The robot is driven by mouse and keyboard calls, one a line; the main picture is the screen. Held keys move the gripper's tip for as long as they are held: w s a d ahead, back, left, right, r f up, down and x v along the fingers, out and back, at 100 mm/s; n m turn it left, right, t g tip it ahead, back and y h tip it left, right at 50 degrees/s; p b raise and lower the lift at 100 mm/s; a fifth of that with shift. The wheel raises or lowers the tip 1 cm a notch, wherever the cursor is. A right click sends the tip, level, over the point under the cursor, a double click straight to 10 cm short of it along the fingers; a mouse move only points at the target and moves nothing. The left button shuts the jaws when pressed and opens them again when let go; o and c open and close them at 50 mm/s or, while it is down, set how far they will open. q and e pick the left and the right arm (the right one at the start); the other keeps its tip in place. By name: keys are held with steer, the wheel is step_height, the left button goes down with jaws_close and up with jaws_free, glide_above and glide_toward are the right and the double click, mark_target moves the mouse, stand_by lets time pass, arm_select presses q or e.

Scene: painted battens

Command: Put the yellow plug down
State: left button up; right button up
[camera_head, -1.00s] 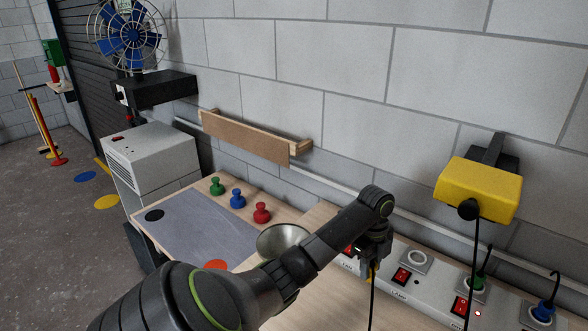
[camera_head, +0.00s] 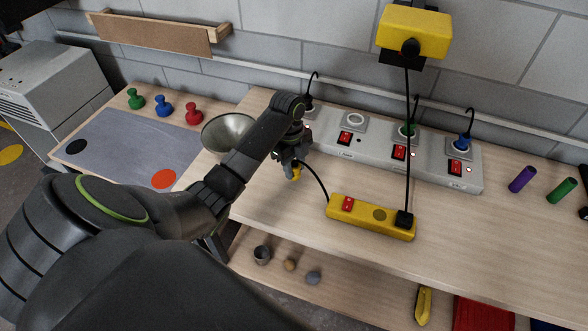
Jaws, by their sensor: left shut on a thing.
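My left gripper (camera_head: 291,160) is shut on the yellow plug (camera_head: 295,173), which shows as a small yellow piece below the fingers. The gripper points down in front of the left end of the grey socket strip (camera_head: 325,137), above the wooden worktop (camera_head: 275,205). I cannot tell whether the plug touches the worktop. A black cord runs from the plug to the yellow power strip (camera_head: 364,214), which lies on the worktop to the right. The fingers hide most of the plug. My right gripper is not in view.
The grey strip holds a black plug (camera_head: 308,103), a green plug (camera_head: 407,130) and a blue plug (camera_head: 463,142); one socket (camera_head: 351,121) is empty. A yellow wall box (camera_head: 414,30) hangs above. Worktop in front is clear.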

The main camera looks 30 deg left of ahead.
mark_target(295, 173)
arm_select(q)
steer(key=shift+f, duration=1.55)
steer(key=o, duration=1.1)
steer(key=shift+c, duration=0.2)
steer(key=shift+r, duration=0.1)
